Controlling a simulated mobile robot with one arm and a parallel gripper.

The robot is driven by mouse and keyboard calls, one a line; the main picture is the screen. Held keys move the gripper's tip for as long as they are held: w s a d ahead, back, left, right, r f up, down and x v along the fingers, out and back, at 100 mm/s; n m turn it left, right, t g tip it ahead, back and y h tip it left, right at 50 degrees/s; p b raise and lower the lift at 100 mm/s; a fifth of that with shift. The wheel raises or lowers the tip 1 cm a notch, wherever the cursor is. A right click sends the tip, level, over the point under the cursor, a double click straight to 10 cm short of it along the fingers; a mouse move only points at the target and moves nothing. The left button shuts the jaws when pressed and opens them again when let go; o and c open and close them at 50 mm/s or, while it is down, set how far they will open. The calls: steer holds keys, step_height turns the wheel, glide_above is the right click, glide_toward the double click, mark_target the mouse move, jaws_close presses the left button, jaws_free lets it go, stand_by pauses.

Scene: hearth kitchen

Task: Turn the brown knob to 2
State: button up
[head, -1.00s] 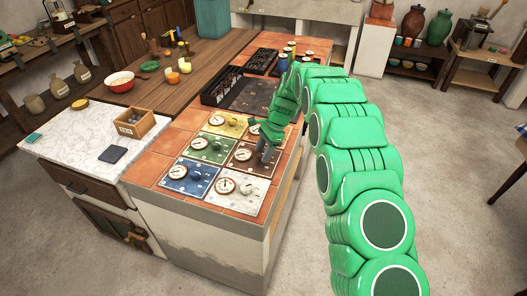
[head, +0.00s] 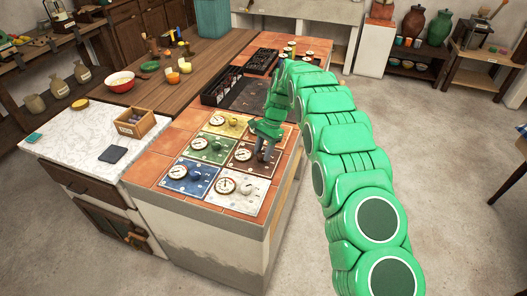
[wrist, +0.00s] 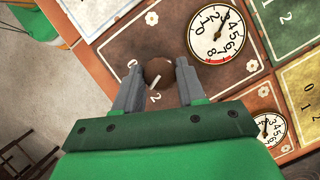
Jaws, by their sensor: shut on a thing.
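The brown plate (head: 236,165) is on the tiled counter end, in the column nearer my arm. In the wrist view the plate (wrist: 235,75) carries a white dial (wrist: 216,36) and the round brown knob (wrist: 158,72). My gripper (wrist: 158,80) has one grey finger on each side of the knob and is shut on it. A white mark on the knob points to the lower left in that view, and a figure 2 is printed just below it. I cannot tell the exact setting. In the head view my gripper (head: 262,155) hides the knob.
Neighbouring plates with knobs lie close around: white (head: 236,193), blue (head: 187,178), green (head: 208,148) and yellow (head: 224,123). Black racks (head: 224,84) stand farther back on the counter. The floor to the right is open.

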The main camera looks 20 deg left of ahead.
steer(key=shift+n+h, duration=0.3)
steer(key=shift+n, duration=0.5)
steer(key=shift+w+a+n+h, duration=0.1)
steer(key=shift+n+h, duration=0.5)
steer(key=shift+n, duration=0.9)
steer(key=o, duration=1)
steer(key=shift+o, duration=0.2)
